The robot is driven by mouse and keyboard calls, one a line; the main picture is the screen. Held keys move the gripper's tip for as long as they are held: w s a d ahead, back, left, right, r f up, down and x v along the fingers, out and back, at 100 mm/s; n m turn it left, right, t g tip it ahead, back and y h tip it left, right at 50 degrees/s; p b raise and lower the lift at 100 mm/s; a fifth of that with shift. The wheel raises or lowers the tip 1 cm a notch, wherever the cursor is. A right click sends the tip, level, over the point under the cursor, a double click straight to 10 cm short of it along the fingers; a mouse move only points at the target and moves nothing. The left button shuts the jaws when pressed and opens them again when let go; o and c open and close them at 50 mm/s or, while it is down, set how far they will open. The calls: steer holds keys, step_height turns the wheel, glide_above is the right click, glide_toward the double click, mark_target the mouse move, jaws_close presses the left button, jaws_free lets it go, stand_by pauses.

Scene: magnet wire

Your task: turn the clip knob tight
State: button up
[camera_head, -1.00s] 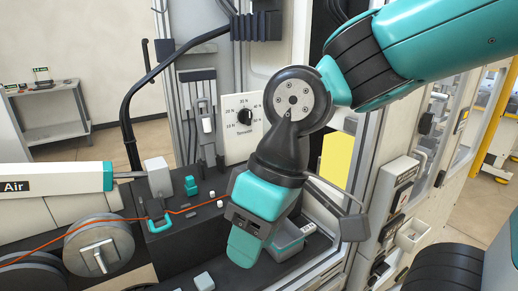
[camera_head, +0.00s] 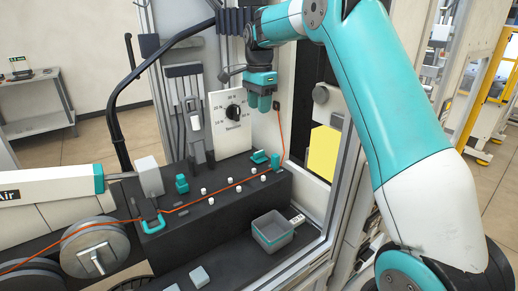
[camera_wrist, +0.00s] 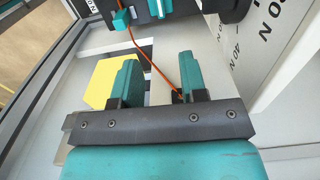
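My gripper (camera_head: 259,108) is raised at the back, right of the tension dial (camera_head: 234,112), with its fingers pointing down. In the wrist view the gripper (camera_wrist: 158,70) is open, with a clear gap between its teal fingers. An orange wire (camera_head: 215,191) runs from the spool (camera_head: 97,248) across the black block to a teal clip (camera_head: 276,162) at its right end, then up to the right of my gripper. The wire (camera_wrist: 142,52) and a teal clip (camera_wrist: 122,20) also show in the wrist view. A teal knob-like piece (camera_head: 259,157) sits beside the clip. I cannot tell its tightness.
A small grey bin (camera_head: 272,232) stands in front of the black block (camera_head: 222,207). Small white pegs line the wire. Another teal piece (camera_head: 182,183) stands on the block's left. A yellow panel (camera_head: 324,152) and the frame post bound the right side.

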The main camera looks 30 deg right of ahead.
mark_target(259, 152)
step_height(259, 152, down, 15)
steer(key=p, duration=0.3)
steer(key=shift+f+p, duration=0.15)
steer(key=shift+p, duration=0.25)
jaws_close()
